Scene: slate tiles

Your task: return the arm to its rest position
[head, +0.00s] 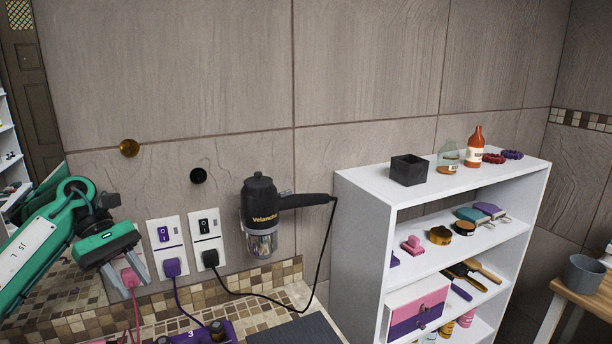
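My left gripper (124,272) reaches in from the left on a green and white arm, in front of the leftmost wall socket. Its fingers appear spread, with a pink plug (130,278) showing between or just behind them; I cannot tell whether they touch it. The pink plug sits at the socket, which the gripper partly hides, and its pink cord hangs down. My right gripper is not in view.
A purple plug (172,268) and a black plug (210,259) sit in the neighbouring sockets. A black hair dryer (261,212) hangs on the wall. A white shelf (362,230) with several items stands right. A mosaic-tiled ledge (270,280) runs below.

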